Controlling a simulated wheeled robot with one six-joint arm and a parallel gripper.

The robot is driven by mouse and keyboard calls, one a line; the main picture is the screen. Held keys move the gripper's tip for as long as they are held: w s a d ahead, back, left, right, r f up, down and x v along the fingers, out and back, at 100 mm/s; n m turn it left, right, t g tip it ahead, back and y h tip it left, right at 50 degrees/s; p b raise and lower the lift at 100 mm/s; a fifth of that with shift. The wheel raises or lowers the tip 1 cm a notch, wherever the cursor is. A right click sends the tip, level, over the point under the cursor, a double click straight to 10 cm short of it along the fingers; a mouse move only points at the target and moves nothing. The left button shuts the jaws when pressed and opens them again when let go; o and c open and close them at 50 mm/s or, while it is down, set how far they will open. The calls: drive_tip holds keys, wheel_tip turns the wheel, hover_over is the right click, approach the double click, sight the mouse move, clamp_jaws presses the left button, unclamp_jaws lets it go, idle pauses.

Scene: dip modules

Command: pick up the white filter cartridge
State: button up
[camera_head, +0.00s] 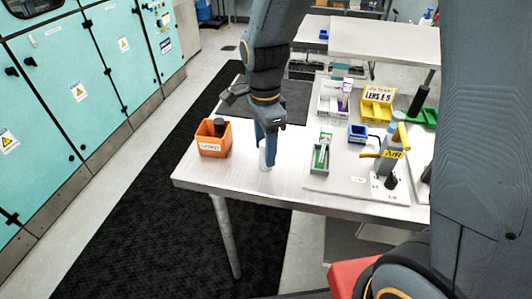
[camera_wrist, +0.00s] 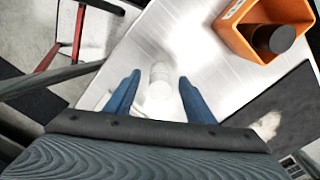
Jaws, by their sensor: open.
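The white filter cartridge (camera_wrist: 158,82) shows between my two blue fingers in the wrist view, with a small gap on each side. In the camera_head view the cartridge (camera_head: 265,165) stands on the table near its front left edge, its upper part hidden by my fingers. My gripper (camera_head: 268,146) points down over it and is open, with nothing held; it also shows in the wrist view (camera_wrist: 159,78). I cannot tell how far the fingers reach down along the cartridge.
An orange bin (camera_head: 213,145) holding a dark cylinder stands to the left of the cartridge. A grey tray with a green item (camera_head: 320,158), a blue bin (camera_head: 357,134), a yellow bin (camera_head: 377,105) and an air fixture (camera_head: 393,150) stand to the right. The table front between is clear.

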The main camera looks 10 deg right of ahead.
drive_tip(key=shift+f, duration=0.4)
drive_tip(key=c, duration=1.2)
drive_tip(key=shift+o, duration=0.2)
